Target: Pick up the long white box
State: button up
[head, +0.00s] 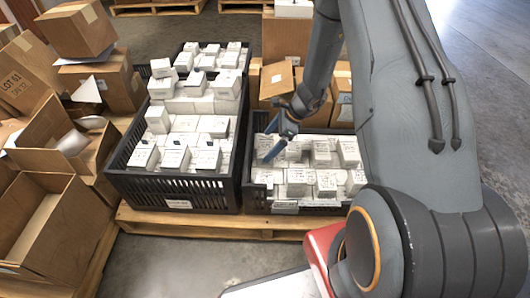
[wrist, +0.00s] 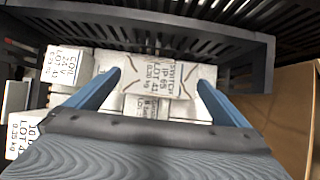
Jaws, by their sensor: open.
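My gripper (head: 275,143) is over the left part of the right black crate (head: 257,190), which is full of white boxes. In the wrist view my gripper (wrist: 158,82) is open, its two blue fingers wide apart. A wide white box (wrist: 158,78) with printed text lies between and beyond the fingertips. It looks like the long white box, and its ends reach near both fingers. I cannot tell whether the fingers touch it. In the head view the arm and fingers hide part of the crate, and I cannot single this box out there.
A larger black crate (head: 120,178) with stacked white boxes stands on the left. Both crates are on a wooden pallet (head: 200,222). Brown cartons (head: 45,215) crowd the left side. In the wrist view the crate wall (wrist: 262,65) and a brown carton (wrist: 297,120) are close on the right.

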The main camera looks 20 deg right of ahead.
aim_at(266, 146)
jog(key=b+x, duration=0.1)
jog(key=x, duration=0.2)
jog(key=shift+w+f, duration=0.1)
jog(key=shift+f, duration=0.05)
jog(key=c, duration=0.9)
jog(key=shift+c, duration=0.2)
